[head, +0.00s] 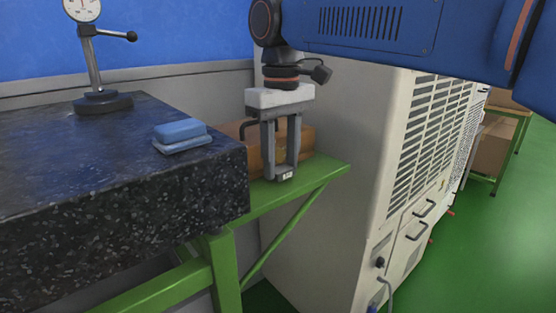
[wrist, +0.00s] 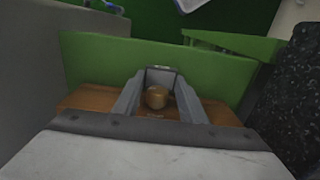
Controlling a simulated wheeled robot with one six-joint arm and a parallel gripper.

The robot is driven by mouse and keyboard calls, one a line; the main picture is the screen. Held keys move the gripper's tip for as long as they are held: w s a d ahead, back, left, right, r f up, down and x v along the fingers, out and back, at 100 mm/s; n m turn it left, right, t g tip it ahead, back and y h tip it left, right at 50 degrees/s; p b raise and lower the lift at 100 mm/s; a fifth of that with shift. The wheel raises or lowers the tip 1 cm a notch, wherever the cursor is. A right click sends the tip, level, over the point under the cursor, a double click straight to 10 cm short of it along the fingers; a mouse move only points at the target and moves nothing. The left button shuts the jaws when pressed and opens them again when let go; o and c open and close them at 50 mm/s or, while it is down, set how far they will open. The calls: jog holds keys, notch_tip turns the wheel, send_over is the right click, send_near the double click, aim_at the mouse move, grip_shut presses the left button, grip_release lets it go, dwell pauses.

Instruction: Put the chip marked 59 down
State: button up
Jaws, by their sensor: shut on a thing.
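My gripper (head: 281,170) points down at the right end of the green stand and is shut on a small pale chip (head: 286,176). The chip has a dark mark on its face, too small to read. In the wrist view the two fingers of my gripper (wrist: 158,82) reach forward, with the grey chip (wrist: 160,71) between their tips. A round brass-coloured thing (wrist: 156,97) shows between the fingers, nearer the camera. I cannot tell whether the chip touches anything below.
A brown wooden case (head: 305,141) with a dark handle sits on the green stand (head: 318,172), behind the fingers. A dark granite plate (head: 60,165) at left carries a blue block (head: 180,131) and a dial gauge stand (head: 103,102). A tall beige cabinet (head: 365,140) stands close on the right.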

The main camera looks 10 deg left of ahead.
jog(key=shift+w+a, duration=0.35)
jog(key=shift+w, duration=0.15)
jog(key=shift+f, duration=0.3)
jog(key=shift+f, duration=0.1)
jog(key=o, duration=1.1)
notch_tip(320, 180, up, 12)
jog(key=shift+r, duration=0.1)
